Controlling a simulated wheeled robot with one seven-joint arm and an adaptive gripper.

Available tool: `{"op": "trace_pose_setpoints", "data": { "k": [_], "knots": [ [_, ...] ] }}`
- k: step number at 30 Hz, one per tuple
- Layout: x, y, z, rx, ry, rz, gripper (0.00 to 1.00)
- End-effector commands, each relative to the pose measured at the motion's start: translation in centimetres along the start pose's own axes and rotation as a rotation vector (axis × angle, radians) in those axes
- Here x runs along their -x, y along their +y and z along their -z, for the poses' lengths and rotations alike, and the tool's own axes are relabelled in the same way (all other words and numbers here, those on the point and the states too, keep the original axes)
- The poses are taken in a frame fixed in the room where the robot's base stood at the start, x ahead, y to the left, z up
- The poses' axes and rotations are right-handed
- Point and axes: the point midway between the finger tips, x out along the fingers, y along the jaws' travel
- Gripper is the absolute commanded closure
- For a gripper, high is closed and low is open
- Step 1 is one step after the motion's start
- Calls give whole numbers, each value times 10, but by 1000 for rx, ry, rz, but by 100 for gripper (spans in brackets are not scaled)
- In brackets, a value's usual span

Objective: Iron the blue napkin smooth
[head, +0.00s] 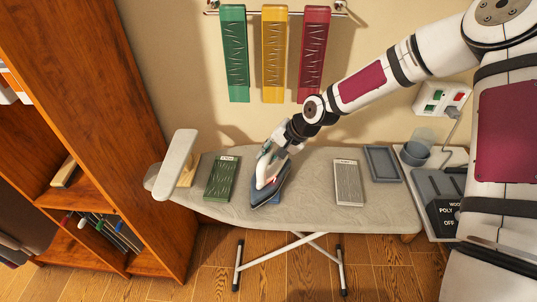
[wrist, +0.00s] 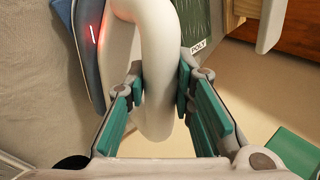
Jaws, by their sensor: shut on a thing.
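A white and dark blue-grey iron (head: 268,178) rests over the middle of the ironing board (head: 310,168). A little blue cloth, the blue napkin (head: 274,200), shows at the iron's lower edge; the iron hides most of it, so its wrinkles cannot be judged. My gripper (head: 279,145) is shut on the iron's handle from above. In the wrist view the white handle (wrist: 152,50) lies between the teal finger pads of my gripper (wrist: 160,88). A red light glows on the iron's side there.
A grey tray (head: 382,163) is farther right. A small sleeve board (head: 176,160) rises at the left.

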Motion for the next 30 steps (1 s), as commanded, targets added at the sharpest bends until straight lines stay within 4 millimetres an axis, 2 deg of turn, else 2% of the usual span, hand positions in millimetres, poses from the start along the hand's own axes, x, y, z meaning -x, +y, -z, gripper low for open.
{"op": "trace_pose_setpoints", "data": {
  "k": [1, 18, 30],
  "knots": [
    [6, -6, 0, 3, 7, 6, 100],
    [43, -31, 1, 4, 10, 8, 100],
    [47, -34, 2, 4, 8, 9, 100]
  ]
}}
